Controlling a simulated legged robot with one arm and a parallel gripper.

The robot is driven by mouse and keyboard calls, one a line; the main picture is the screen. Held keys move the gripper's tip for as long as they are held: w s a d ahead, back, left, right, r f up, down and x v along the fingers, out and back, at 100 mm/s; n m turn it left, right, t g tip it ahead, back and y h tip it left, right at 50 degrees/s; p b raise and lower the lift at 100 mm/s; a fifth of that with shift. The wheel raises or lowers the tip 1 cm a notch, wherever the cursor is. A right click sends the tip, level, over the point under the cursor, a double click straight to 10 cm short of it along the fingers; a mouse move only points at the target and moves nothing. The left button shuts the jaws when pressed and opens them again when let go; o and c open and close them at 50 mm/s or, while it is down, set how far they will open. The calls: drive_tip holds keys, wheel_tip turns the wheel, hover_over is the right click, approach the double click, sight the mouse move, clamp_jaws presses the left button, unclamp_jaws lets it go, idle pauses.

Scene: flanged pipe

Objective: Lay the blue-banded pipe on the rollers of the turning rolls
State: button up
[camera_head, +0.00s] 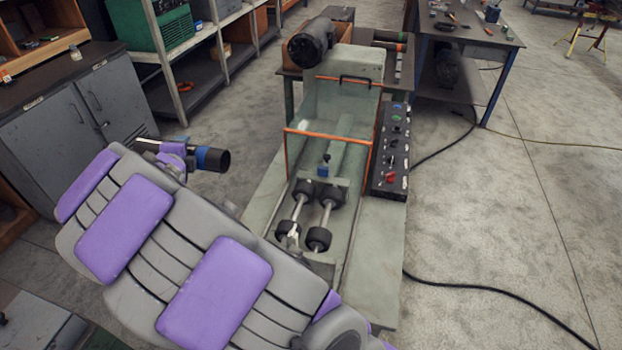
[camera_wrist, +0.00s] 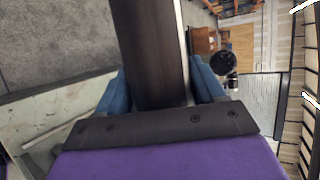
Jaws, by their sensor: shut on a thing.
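My gripper (camera_wrist: 160,90) is shut on a dark pipe (camera_wrist: 150,45), which runs between its two blue finger pads in the wrist view. In the head view the pipe's dark round end (camera_head: 222,160) sticks out to the right beside a blue part, left of the turning rolls (camera_head: 270,192) and apart from them. I cannot tell whether that blue is the band or a finger pad. The rest of the pipe is mostly hidden by my gripper and arm. The turning rolls have black rollers (camera_head: 318,238) on two steel shafts, and nothing lies on them.
An orange-edged guard frame (camera_head: 330,137) stands behind the rollers. A control panel (camera_head: 391,150) is on the machine's right side. A grey cabinet (camera_head: 60,125) and shelves (camera_head: 185,75) stand at left. A workbench (camera_head: 470,40) is behind at right. Black cables (camera_head: 500,292) cross the open floor.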

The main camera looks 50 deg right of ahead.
drive_tip(key=s+d+m+g+h+p, duration=0.1)
drive_tip(key=s+d+m+g+h, duration=0.3)
drive_tip(key=d, duration=0.7)
drive_tip(key=s+d+m+g+h+p, duration=0.1)
drive_tip(key=d+m+g, duration=0.4)
drive_tip(key=d, duration=0.5)
drive_tip(key=s+d+f+m+g+y+p, duration=0.1)
drive_tip(key=s+d+f+m+g, duration=0.2)
drive_tip(key=s+f+m+g, duration=0.35)
drive_tip(key=s+d+f+m+g+y+p, duration=0.2)
drive_tip(key=s+d+f+m+g, duration=0.15)
drive_tip(key=s+f, duration=0.5)
wheel_tip(320, 180, down, 12)
drive_tip(key=b, duration=0.7)
drive_tip(key=shift+w+a+n, duration=0.4)
drive_tip(key=shift+w+a, duration=0.05)
drive_tip(key=shift+r, duration=0.1)
drive_tip(key=o, duration=1.8)
